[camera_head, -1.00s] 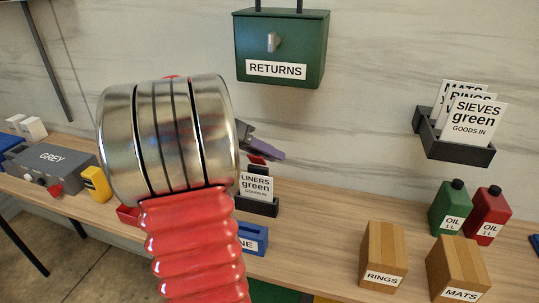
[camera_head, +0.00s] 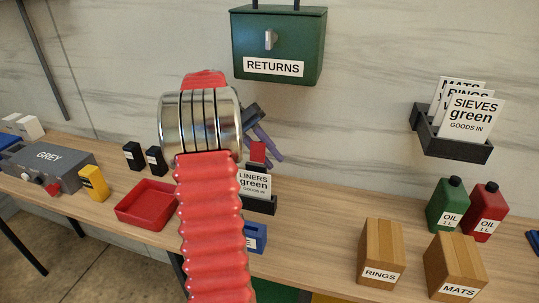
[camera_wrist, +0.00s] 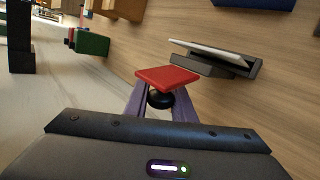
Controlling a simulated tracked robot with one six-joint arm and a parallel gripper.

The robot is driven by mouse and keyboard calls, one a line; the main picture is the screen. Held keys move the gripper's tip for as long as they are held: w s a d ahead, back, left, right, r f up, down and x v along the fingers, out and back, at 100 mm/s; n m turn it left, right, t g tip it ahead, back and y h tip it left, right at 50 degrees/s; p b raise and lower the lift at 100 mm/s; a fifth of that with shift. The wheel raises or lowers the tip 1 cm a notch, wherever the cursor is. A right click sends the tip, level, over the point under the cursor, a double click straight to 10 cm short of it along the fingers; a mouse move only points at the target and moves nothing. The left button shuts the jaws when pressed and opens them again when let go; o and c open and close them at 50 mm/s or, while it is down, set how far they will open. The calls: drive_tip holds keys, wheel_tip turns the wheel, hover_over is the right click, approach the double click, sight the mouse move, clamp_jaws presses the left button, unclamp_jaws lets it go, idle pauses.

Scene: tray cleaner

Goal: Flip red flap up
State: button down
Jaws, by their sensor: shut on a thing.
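The red flap is a small flat red square (camera_wrist: 168,77) at the fingertips in the wrist view, with a round black part just below it. It also shows in the head view as a small red patch (camera_head: 258,152) above the LINERS green card. My gripper (camera_wrist: 161,93) has its two purple fingers on either side of the black part, shut on this red-and-black piece. In the head view my gripper (camera_head: 266,146) is partly hidden behind my wrist. I cannot tell what the piece is fixed to.
A dark card holder (camera_head: 262,204) with the LINERS green card (camera_head: 254,186) stands close by on the bench. A blue box (camera_head: 255,237) is in front. A red tray (camera_head: 146,205) lies left. The green RETURNS box (camera_head: 278,45) hangs above.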

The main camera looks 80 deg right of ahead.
drive_tip(key=shift+f+y, duration=0.25)
drive_tip(key=shift+y, duration=0.15)
drive_tip(key=c, duration=1.5)
unclamp_jaws()
drive_tip(key=shift+c, duration=0.2)
drive_tip(key=shift+r, duration=0.1)
drive_tip(key=v, duration=0.7)
drive_tip(key=shift+w, duration=0.2)
drive_tip(key=shift+r, duration=0.1)
